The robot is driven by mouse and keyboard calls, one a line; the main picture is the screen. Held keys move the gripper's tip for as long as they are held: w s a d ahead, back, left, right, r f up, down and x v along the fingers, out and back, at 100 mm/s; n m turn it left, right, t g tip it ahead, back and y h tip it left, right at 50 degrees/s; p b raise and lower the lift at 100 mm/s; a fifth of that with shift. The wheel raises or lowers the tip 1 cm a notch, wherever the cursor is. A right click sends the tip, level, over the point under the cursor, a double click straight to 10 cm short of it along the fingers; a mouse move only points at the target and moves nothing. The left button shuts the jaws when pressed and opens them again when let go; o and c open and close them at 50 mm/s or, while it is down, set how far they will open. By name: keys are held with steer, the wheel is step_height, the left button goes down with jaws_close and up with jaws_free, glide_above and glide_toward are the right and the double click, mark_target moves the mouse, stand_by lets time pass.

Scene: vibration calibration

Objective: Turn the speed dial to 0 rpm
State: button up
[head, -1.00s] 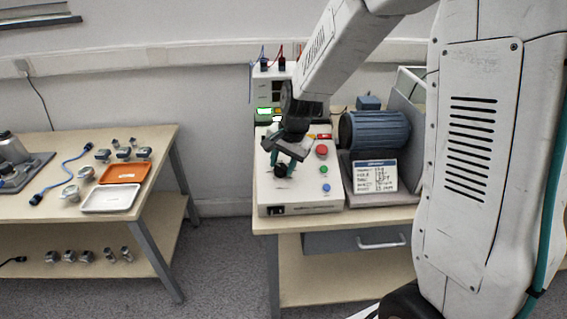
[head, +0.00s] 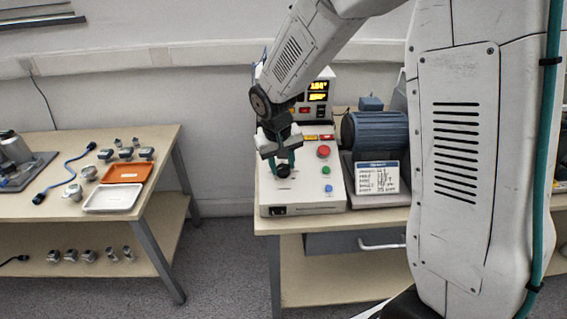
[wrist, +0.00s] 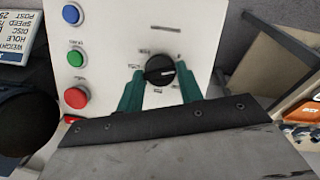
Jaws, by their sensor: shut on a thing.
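The black speed dial (wrist: 159,70) sits on the white control box, with small markings around it too blurred to read. A white pointer line on the dial points to the right and slightly up in the wrist view. My gripper (wrist: 160,82) has its two green fingers on either side of the dial, shut on it. In the head view my gripper (head: 283,163) reaches down onto the box (head: 312,198), and the dial (head: 283,171) shows just below the fingertips.
Red (head: 323,152), green (head: 325,170) and blue (head: 328,188) buttons line the box's right side. A power supply (head: 318,95) with lit displays is behind. The left table (head: 150,190) holds sensors and trays.

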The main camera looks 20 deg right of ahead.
steer(key=n, duration=0.2)
steer(key=n+h, duration=0.1)
steer(key=n, duration=0.1)
steer(key=shift+a+n+h, duration=0.2)
steer(key=shift+n+h, duration=0.1)
stand_by(0.4)
steer(key=o, duration=1)
steer(key=v, duration=0.7)
steer(key=shift+s+a+r, duration=0.15)
steer(key=shift+s+r, duration=0.05)
steer(key=shift+r, duration=0.15)
steer(key=shift+s, duration=0.1)
